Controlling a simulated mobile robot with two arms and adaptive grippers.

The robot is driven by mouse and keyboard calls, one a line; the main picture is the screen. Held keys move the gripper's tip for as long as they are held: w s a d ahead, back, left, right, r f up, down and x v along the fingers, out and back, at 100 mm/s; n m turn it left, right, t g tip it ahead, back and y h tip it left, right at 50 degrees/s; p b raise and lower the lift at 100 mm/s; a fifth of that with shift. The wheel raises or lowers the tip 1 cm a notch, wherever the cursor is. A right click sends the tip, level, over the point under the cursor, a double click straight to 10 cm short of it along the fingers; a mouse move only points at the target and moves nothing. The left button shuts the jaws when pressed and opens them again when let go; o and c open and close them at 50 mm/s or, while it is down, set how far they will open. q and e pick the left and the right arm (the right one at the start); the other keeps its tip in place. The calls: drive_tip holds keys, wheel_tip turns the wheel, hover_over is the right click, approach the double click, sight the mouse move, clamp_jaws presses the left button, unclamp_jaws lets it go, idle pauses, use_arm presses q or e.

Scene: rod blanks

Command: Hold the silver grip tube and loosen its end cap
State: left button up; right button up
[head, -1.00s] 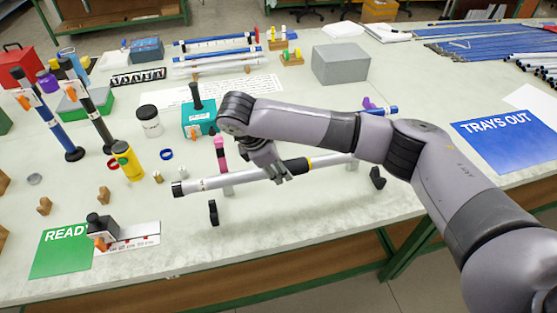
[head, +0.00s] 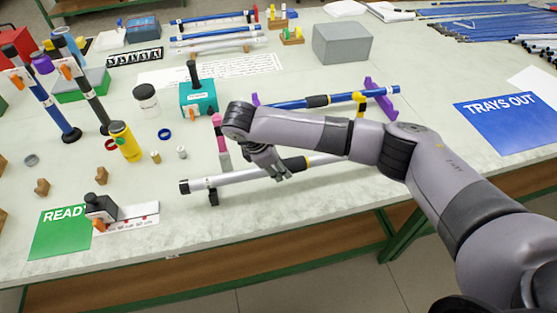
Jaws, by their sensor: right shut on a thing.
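The silver grip tube (head: 240,177) lies nearly level near the front middle of the table, with a black cap (head: 184,187) on its left end. A black grip section (head: 295,164) with a yellow ring sits toward its right. My right gripper (head: 279,172) reaches down from above and is shut on the tube just left of the black grip. The tube's left part is at a black stand (head: 213,198); I cannot tell whether it bears on it. My left gripper is out of view.
A blue tube (head: 345,98) lies on purple stands just behind my arm. A teal box (head: 198,99), a yellow bottle (head: 125,141) and upright tubes stand at left. A green mat (head: 60,240) is front left, a blue mat (head: 510,122) right. The front middle is clear.

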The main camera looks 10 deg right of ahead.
drive_tip(key=shift+f, duration=0.25)
drive_tip(key=shift+f, duration=0.9)
drive_tip(key=shift+r, duration=0.15)
drive_tip(key=shift+r+p, duration=0.45)
drive_tip(key=shift+p, duration=0.55)
idle(0.4)
